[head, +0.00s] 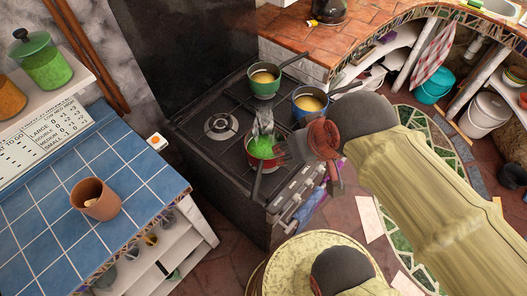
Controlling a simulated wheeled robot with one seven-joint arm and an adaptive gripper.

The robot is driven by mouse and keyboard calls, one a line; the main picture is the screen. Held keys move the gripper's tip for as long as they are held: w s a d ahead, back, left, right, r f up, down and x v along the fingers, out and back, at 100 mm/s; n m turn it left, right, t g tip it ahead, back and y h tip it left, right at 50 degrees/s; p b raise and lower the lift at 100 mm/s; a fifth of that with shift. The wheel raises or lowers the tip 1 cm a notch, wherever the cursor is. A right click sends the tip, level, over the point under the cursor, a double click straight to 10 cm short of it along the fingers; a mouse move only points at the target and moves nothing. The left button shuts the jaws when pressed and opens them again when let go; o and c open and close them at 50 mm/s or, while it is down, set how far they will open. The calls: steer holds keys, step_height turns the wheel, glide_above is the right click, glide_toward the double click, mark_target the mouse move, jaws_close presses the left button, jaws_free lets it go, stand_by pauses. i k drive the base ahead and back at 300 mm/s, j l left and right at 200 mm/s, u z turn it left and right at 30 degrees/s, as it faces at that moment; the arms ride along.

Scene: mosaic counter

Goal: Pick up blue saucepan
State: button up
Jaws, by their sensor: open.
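The blue saucepan (299,111) sits on the right rear part of the black stove, holding something yellow. Its dark handle points to the right, past the stove's edge. My gripper (308,158) is open, in front of the blue saucepan in the head view and close to the red saucepan. It appears empty. My wrist and sleeve come in from the right and end just below the blue saucepan's handle. I cannot tell the gripper's height above the stove.
On the stove (205,152), a green saucepan (262,90) stands behind and a steaming red saucepan (252,160) in front. A blue-tiled counter (135,165) with a clay pot (97,203) is at left. A terracotta-tiled counter (310,38) lies behind.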

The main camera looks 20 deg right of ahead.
mark_target(306, 100)
steer(key=l+u, duration=0.1)
steer(key=l, duration=0.45)
steer(key=k+l+u, duration=0.1)
steer(key=l, duration=0.4)
steer(key=k+l+u, duration=0.15)
steer(key=l, duration=0.35)
